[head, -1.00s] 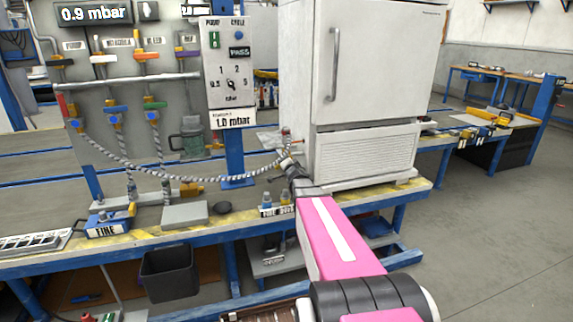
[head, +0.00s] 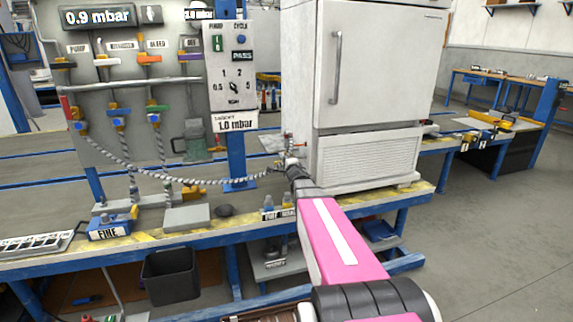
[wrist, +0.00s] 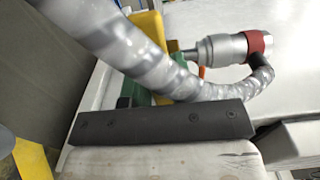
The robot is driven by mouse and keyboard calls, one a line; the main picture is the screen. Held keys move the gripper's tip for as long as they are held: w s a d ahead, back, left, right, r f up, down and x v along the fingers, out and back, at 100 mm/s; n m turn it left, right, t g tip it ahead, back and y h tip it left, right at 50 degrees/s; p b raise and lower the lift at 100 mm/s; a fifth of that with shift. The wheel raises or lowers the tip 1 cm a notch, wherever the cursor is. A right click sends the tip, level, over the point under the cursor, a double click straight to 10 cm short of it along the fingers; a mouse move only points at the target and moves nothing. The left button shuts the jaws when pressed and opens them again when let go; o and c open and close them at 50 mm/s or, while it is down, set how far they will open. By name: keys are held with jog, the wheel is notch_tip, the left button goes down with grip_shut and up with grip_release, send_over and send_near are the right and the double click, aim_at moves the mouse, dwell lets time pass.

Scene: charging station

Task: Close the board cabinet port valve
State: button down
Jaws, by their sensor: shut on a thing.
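In the head view my gripper (head: 290,168) is at the lower left side of the white cabinet (head: 378,75), beside the end of a grey braided hose (head: 225,182). Small port fittings with a red part (head: 303,145) show just above it. In the wrist view the hose (wrist: 110,40) crosses in front, so my fingertips are mostly hidden. My gripper is shut, seemingly on a green part (wrist: 150,88) behind the hose, next to a yellow part (wrist: 147,30). I cannot tell its exact grip. A silver coupling with a red ring (wrist: 228,48) lies to the right.
A valve board (head: 180,125) with coloured handles stands left, its display reading 0.9 mbar. The control box (head: 232,70) shows PASS above a 1.0 mbar sign. A blue FINE box (head: 108,228) and small bottles (head: 268,205) stand on the bench. The hose hangs left of my gripper.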

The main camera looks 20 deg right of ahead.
jog(key=shift+s, duration=0.1)
jog(key=c, duration=1)
grip_release()
jog(key=shift+o, duration=0.2)
jog(key=s, duration=1)
jog(key=shift+s+d, duration=0.15)
jog(key=shift+s, duration=0.25)
